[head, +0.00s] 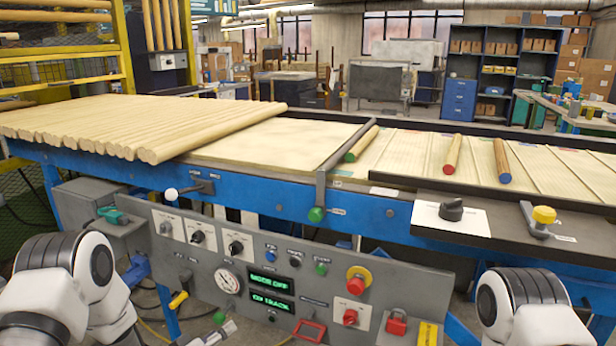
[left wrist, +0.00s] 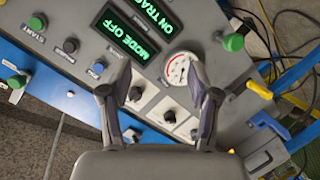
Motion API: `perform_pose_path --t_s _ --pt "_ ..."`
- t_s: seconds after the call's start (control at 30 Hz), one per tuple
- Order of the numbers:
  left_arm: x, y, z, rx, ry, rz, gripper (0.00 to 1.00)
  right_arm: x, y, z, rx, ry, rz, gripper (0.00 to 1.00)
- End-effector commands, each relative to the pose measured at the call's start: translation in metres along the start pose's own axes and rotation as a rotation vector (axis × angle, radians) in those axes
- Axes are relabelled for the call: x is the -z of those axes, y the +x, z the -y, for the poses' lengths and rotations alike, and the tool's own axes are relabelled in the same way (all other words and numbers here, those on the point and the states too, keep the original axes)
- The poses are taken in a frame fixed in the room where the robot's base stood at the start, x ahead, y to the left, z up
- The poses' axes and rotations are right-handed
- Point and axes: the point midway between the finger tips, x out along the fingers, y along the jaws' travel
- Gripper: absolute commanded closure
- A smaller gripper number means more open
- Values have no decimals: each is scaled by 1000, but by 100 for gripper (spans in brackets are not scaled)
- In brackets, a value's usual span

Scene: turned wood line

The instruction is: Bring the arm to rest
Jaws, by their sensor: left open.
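My left gripper (left wrist: 161,76) shows in the left wrist view, its two fingers spread apart with nothing between them. It faces the grey control panel (left wrist: 222,88), with the gauge (left wrist: 180,70) and white-plated knobs behind the fingers. I cannot tell the gap between fingertips and panel. In the head view my left arm comes in at the lower left, and I cannot make out its gripper clearly. Part of my right arm shows at the lower right; its gripper is out of view.
The panel's displays (head: 270,283) read MODE OFF and ON TRACK. A red-and-yellow button (head: 357,281) and levers stick out nearby. Long wooden rods (head: 130,125) lie on the blue-framed line. Green, red (head: 452,154) and blue-ended (head: 502,160) rods lie farther right. Cables hang beside the panel.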

Motion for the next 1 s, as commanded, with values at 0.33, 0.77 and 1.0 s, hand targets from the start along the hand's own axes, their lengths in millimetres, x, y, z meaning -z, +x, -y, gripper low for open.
perform_pose_path --t_s 0.33,0.77,1.0 --pt "-218 -171 67 548 74 609 39 0 0 0 0 0 0 100" --pt "-224 -325 32 733 277 1093 39 0 -58 0 0 0 -1 100" --pt "-175 -342 -14 732 277 1090 39 0 -128 1 0 0 0 100"
